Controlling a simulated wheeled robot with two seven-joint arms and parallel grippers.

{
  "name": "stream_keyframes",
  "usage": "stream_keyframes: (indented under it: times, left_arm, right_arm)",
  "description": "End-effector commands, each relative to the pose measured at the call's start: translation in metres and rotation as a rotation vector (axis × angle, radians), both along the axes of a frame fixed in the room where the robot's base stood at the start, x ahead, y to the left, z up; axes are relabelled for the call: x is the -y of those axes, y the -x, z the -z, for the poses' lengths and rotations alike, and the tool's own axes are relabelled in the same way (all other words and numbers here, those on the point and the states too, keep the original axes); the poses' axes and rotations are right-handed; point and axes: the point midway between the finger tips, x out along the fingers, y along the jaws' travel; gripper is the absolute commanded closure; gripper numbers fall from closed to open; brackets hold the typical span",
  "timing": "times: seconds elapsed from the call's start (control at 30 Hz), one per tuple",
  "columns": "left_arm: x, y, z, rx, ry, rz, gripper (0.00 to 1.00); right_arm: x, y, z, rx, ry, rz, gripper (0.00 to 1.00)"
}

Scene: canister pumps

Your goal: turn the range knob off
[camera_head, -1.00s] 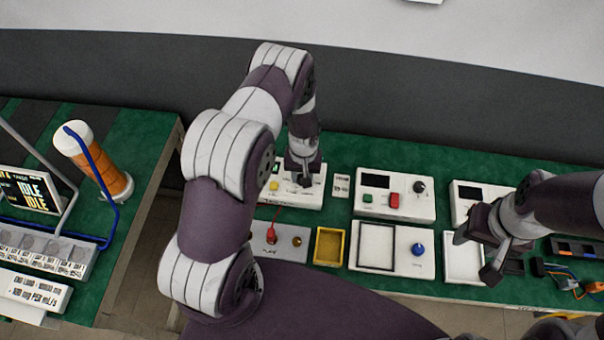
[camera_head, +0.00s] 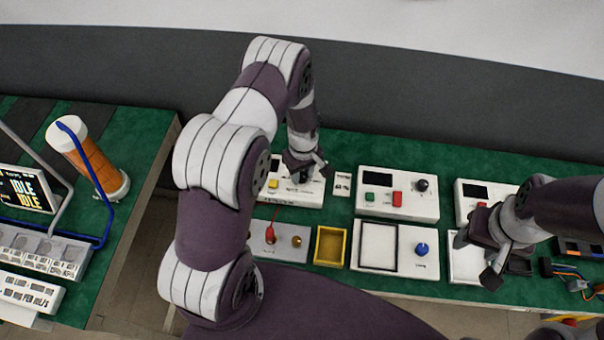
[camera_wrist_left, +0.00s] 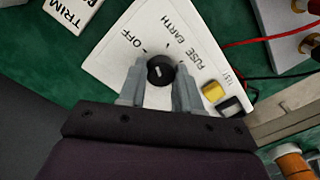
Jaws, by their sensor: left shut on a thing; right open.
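The range knob (camera_wrist_left: 160,70) is a round black knob with a pale mark on a white tester box (camera_wrist_left: 118,46). In the left wrist view, the words OFF, EARTH and FUSE are printed around it. My left gripper (camera_wrist_left: 160,82) is shut on the knob, a grey finger at each side. In the head view, my left gripper (camera_head: 303,170) is over the white box (camera_head: 290,199) and hides the knob. My right gripper (camera_head: 474,260) is open and empty above the right part of the bench. I cannot tell exactly which word the mark faces.
A yellow button (camera_wrist_left: 212,91) and a dark one sit on the tester box near my fingers. A small TRIM card (camera_head: 342,184) stands right of it. A panel with red and brass terminals (camera_head: 278,245) and a yellow tray (camera_head: 330,245) lie in front.

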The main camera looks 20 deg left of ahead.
Motion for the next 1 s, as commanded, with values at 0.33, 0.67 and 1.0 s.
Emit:
stream_keyframes:
  times: [0.33, 0.67, 1.0]
  left_arm:
    - [0.000, -0.001, 0.000, 0.001, 0.000, -0.273, 0.97]
    - [0.000, -0.001, -0.001, 0.002, 0.000, -0.417, 0.97]
    - [0.000, -0.001, -0.001, 0.002, 0.000, -0.455, 0.97]
  right_arm:
    - [0.000, 0.000, 0.010, 0.000, 0.000, 0.000, 0.47]
    - [0.000, 0.000, 0.014, 0.000, 0.000, 0.000, 0.47]
    - [0.000, 0.000, 0.014, 0.000, 0.000, 0.000, 0.47]
